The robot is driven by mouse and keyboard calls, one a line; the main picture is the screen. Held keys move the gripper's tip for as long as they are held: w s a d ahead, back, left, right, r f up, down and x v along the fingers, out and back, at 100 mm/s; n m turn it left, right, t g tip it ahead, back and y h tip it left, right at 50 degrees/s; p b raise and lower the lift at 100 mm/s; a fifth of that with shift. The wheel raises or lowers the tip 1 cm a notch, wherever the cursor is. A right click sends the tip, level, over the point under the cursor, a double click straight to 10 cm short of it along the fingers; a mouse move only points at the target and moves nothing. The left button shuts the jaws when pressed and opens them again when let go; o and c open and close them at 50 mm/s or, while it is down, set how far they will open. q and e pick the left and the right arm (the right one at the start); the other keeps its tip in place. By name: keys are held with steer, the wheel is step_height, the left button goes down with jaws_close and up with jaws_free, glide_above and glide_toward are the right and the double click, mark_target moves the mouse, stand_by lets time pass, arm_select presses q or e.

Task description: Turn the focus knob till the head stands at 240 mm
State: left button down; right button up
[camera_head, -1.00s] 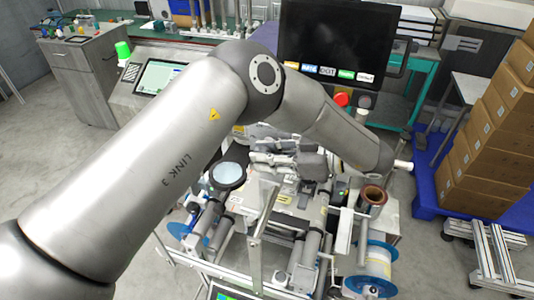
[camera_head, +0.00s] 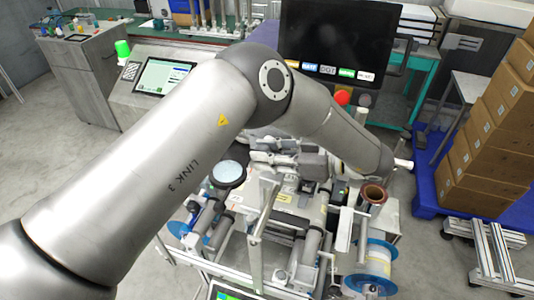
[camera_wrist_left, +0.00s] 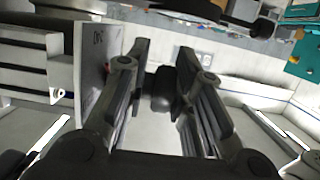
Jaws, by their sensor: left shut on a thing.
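My left gripper (camera_wrist_left: 163,62) is shut on a dark, rounded knob (camera_wrist_left: 162,88) between its two fingers in the left wrist view. I take this to be the focus knob. A pale grey plate (camera_wrist_left: 92,75) with small dark characters stands just left of the fingers; I cannot read them surely. In the head view my left gripper (camera_head: 268,158) reaches leftward over the middle of the machine, below my bent arm. There the knob is hidden and the head's height cannot be read. My right gripper is not in view.
A dark monitor (camera_head: 335,45) and a red button (camera_head: 342,97) stand behind the arm. A blue-rimmed reel (camera_head: 378,262) and a copper-coloured roll (camera_head: 373,194) are at the machine's right. Stacked cartons (camera_head: 490,150) stand far right. Frame uprights rise in front of the gripper.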

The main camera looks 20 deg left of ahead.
mark_target(267, 149)
arm_select(q)
steer(key=shift+s+d+f, duration=0.15)
steer(key=shift+s+f, duration=0.1)
steer(key=shift+f, duration=0.1)
stand_by(0.3)
steer(key=c, duration=1.4)
jaws_free()
steer(key=shift+r, duration=0.1)
steer(key=shift+c, duration=0.2)
steer(key=shift+s+r, duration=0.15)
steer(key=shift+r, duration=0.05)
steer(key=shift+w+r, duration=0.1)
steer(key=shift+w, duration=0.1)
steer(key=shift+r, duration=0.3)
step_height(267, 149, up, 9)
steer(key=shift+r, duration=0.1)
